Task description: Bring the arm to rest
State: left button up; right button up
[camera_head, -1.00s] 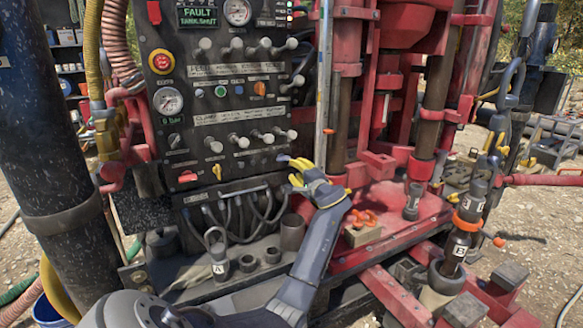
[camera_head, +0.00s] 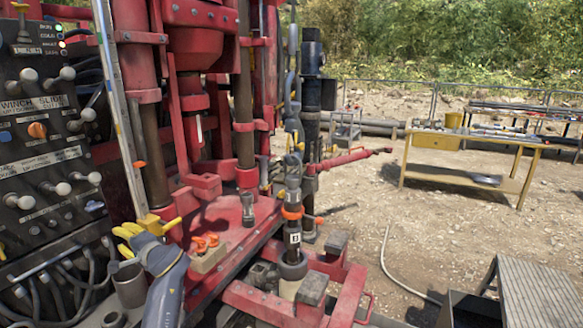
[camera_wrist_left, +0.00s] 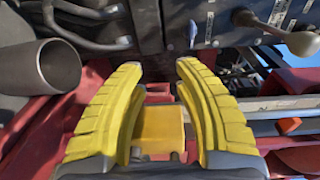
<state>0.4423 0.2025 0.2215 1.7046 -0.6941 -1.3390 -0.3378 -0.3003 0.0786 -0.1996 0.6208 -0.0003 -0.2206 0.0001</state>
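My left arm comes in from the bottom left of the head view, and its grey gripper with yellow fingers (camera_head: 146,230) is in front of the red rig base. The fingers are spread apart. The left wrist view shows the same gripper (camera_wrist_left: 158,75) open, with a clear gap between its fingertips. A yellow block (camera_wrist_left: 160,130) shows between and behind the fingers; I cannot tell whether they touch it. My right arm and gripper are not in view.
The black control panel (camera_head: 40,150) with knobs is at the left. A grey cup (camera_head: 129,286) stands below the gripper. Orange clamps (camera_head: 205,243) and a tool marked B (camera_head: 292,220) are to the right. A yellow workbench (camera_head: 470,150) stands far right on open gravel.

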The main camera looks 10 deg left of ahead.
pick_arm(q)
jog(key=s+d+f+m+t+h, duration=0.25)
jog(key=s+d+f+h, duration=0.55)
jog(key=s+d+f, duration=1.45)
jog(key=s+d+f+g+h, duration=0.1)
jog(key=s+d+f+h, duration=0.25)
jog(key=s+d, duration=0.6)
jog(key=s+d+f+g+h, duration=0.2)
jog(key=f, duration=1.4)
jog(key=s+d+f+g+h, duration=0.1)
jog(key=s+d+f, duration=0.1)
jog(key=f, duration=1.3)
jog(key=s+f+n+g+h, duration=0.2)
jog(key=s+f+g, duration=0.1)
jog(key=s+f, duration=1.7)
jog(key=shift+s+d+f+n, duration=0.15)
jog(key=shift+s+f+n, duration=0.2)
jog(key=shift+s, duration=0.8)
